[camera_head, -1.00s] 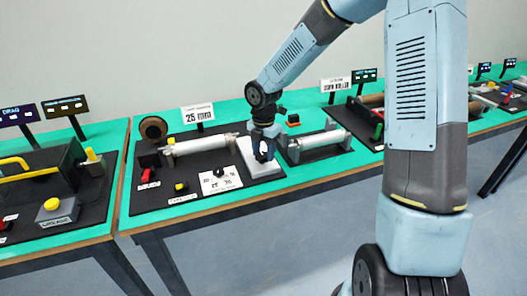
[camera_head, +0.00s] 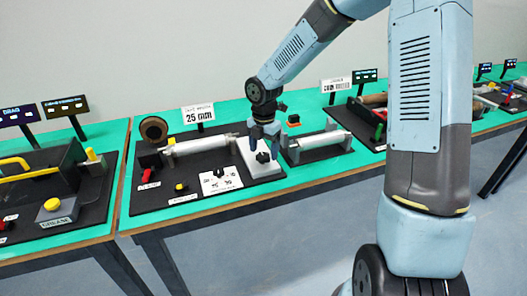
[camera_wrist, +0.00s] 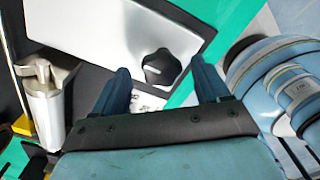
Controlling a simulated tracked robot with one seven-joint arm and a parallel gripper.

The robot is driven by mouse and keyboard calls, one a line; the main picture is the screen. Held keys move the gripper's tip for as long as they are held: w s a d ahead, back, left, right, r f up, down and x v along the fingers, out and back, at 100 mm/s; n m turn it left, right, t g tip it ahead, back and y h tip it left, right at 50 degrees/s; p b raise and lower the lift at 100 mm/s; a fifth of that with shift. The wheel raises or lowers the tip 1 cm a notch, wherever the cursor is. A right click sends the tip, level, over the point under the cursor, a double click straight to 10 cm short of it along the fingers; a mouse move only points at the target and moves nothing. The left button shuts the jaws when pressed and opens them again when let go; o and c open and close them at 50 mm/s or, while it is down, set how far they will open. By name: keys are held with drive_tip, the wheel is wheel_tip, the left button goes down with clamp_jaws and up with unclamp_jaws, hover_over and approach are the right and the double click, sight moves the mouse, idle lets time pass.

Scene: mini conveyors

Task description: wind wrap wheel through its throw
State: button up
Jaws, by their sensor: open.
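The wheel is a small black lobed knob (camera_head: 263,157) on a white plate (camera_head: 247,152) at the right of the middle-left station's board. A white mark shows on its top in the wrist view (camera_wrist: 161,68). My gripper (camera_head: 263,147) points down just above the knob, its blue fingers apart and empty. In the wrist view the fingers (camera_wrist: 160,76) stand to either side of the knob, with clear gaps. I cannot tell their exact height over it.
A silver roller (camera_head: 200,145) lies left of the plate, and another roller (camera_head: 320,140) stands close on its right. A sign reading 25 mm (camera_head: 199,114) stands behind. A red handle (camera_head: 148,177) and yellow button (camera_head: 180,187) are at the left.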

sight(264, 155)
wheel_tip(264, 155, up, 13)
drive_tip(key=shift+f, duration=0.2)
idle(0.4)
drive_tip(key=s+d+r+m+t, duration=0.2)
drive_tip(key=s+d+r+m, duration=0.2)
drive_tip(key=s+d+m, duration=0.2)
drive_tip(key=s+d+r+m+t, duration=0.1)
drive_tip(key=s+d+r+m, duration=0.3)
drive_tip(key=s+m, duration=0.7)
drive_tip(key=s+d+r+m+t, duration=0.2)
drive_tip(key=s+d+r+m, duration=0.3)
drive_tip(key=s+d+m, duration=0.3)
drive_tip(key=shift+s+d+m+t, duration=0.25)
drive_tip(key=shift+s+m, duration=0.45)
drive_tip(key=shift+m, duration=1.1)
drive_tip(key=shift+a, duration=0.1)
